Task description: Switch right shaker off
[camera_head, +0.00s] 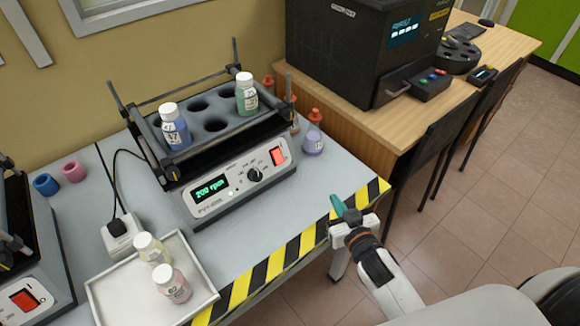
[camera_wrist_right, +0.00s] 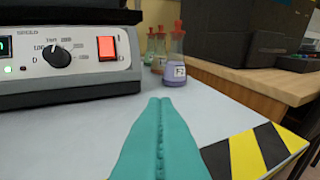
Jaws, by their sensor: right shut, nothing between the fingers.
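The right shaker (camera_head: 240,185) stands on the grey bench, with two capped bottles in its rack, one blue (camera_head: 175,130) and one green (camera_head: 246,95). Its display (camera_head: 210,189) reads 200 rpm in green. Its red rocker switch (camera_head: 278,156) is at the right of the front panel, beside the speed knob (camera_head: 254,174). In the right wrist view the switch (camera_wrist_right: 107,47) looks lit, ahead and left of the fingers. My right gripper (camera_head: 338,204) is shut and empty, with teal fingers, near the bench's striped front edge, apart from the shaker. My left gripper is not in view.
A white tray (camera_head: 107,290) with two bottles sits at the front left. Another shaker (camera_head: 30,255) is partly visible at the left edge. Small flasks (camera_head: 313,138) stand right of the right shaker. A black machine (camera_head: 345,50) sits on the wooden table.

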